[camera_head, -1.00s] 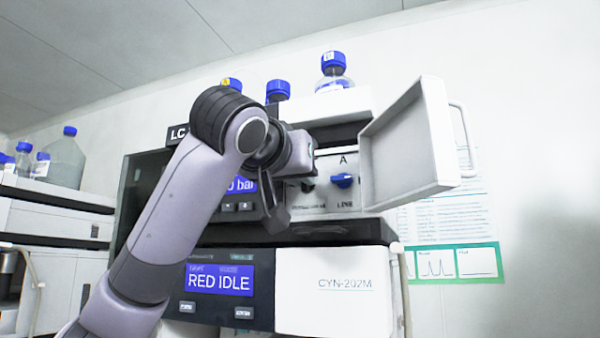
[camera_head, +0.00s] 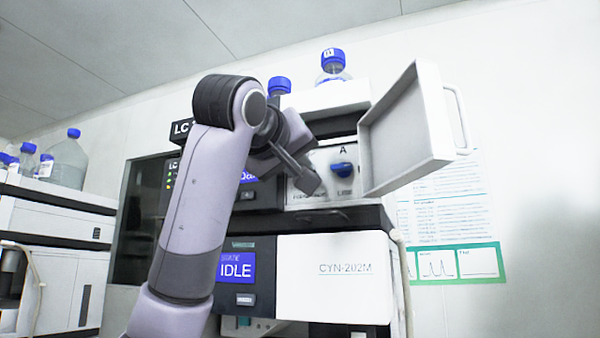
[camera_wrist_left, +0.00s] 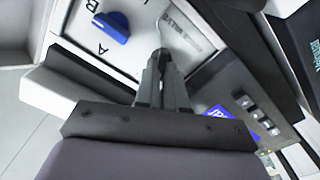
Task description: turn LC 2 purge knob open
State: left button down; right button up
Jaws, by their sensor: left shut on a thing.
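My left gripper (camera_head: 312,184) reaches the white valve panel (camera_head: 334,158) of the LC module. It also shows in the left wrist view (camera_wrist_left: 162,58), with its dark fingers close together at the panel. It is shut on the dark purge knob, which the fingers hide, so its angle cannot be read. A blue selector knob (camera_head: 343,170) sits to the right on the same panel, beside the letter A, and shows in the wrist view (camera_wrist_left: 112,27) apart from the fingers. My right gripper is not in view.
A white door (camera_head: 405,135) stands swung open just right of the panel. Blue-capped bottles (camera_head: 333,66) stand on top of the module. A lower unit marked CYN-202M (camera_head: 335,270) is below, with a blue display (camera_head: 237,267). Another stack (camera_head: 50,225) stands at left.

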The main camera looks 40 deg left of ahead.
pick_arm(q)
jog(key=n, duration=0.3)
jog(key=n+b, duration=0.1)
jog(key=n, duration=0.2)
jog(key=n+b, duration=0.1)
jog(key=n, duration=0.3)
jog(key=shift+a+f, duration=0.2)
jog(key=shift+f, duration=0.1)
jog(key=shift+n, duration=0.3)
jog(key=c, duration=1.2)
grip_release()
jog(key=shift+s, duration=0.1)
jog(key=shift+s, duration=0.1)
jog(key=b+v, duration=0.2)
jog(key=v, duration=0.5)
